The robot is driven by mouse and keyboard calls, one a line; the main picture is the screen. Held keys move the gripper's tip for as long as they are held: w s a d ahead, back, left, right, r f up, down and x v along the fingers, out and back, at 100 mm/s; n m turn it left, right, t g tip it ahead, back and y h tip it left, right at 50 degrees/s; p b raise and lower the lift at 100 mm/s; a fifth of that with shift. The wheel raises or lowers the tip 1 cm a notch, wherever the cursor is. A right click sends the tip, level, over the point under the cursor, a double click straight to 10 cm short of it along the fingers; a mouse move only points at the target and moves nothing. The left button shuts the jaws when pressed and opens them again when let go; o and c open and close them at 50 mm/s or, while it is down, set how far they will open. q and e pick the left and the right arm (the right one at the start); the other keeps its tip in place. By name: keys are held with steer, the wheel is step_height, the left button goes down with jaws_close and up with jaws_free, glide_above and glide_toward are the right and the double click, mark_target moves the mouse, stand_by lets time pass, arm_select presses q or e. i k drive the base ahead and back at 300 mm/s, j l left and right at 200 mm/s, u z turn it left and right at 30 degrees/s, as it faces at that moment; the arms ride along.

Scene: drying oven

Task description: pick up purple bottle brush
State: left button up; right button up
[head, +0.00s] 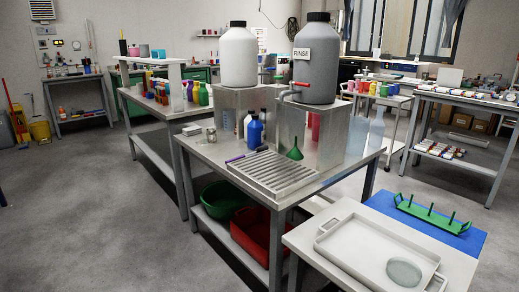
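A thin purple stick that looks like the purple bottle brush (238,157) lies on the steel table (207,150), at the back left edge of the ribbed drain rack (281,176). Its right end is darker and close to a blue bottle (255,133). The bristles are too small to make out. Neither of my grippers is in view.
A white jug (238,58) and a grey RINSE jug (316,65) stand on metal stands behind the rack. A green funnel (295,150) stands right of the brush. A white tray (345,240) and green peg rack (430,217) are at front right.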

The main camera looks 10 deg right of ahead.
mark_target(258, 149)
steer(key=i+j, duration=0.25)
steer(key=i+j+z, duration=0.15)
steer(key=j, duration=0.25)
steer(key=i+j, duration=0.3)
steer(key=j+z, duration=0.05)
